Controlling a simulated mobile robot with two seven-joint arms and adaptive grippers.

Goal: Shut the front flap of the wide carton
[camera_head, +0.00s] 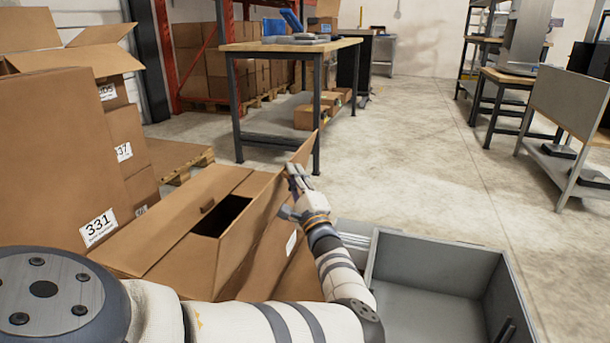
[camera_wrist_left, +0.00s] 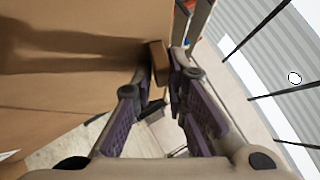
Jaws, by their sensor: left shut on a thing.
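The wide carton (camera_head: 180,215) stands at lower centre in the head view, with its other top panels lying nearly flat around a dark gap (camera_head: 225,215). Its front flap (camera_head: 268,208) stands up steeply along the right side, its far corner highest. My left gripper (camera_head: 298,182) is at the far end of this flap, shut on its edge. In the left wrist view my left gripper (camera_wrist_left: 160,82) has a narrow strip of cardboard (camera_wrist_left: 157,58) between its fingertips. My fingers partly hide the grip. My right gripper is not in view.
Taller stacked cartons (camera_head: 60,150) stand close on the left. A grey bin (camera_head: 430,310) lies to the right of the carton. A workbench (camera_head: 285,47) stands behind. The floor (camera_head: 420,150) beyond the bin is clear.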

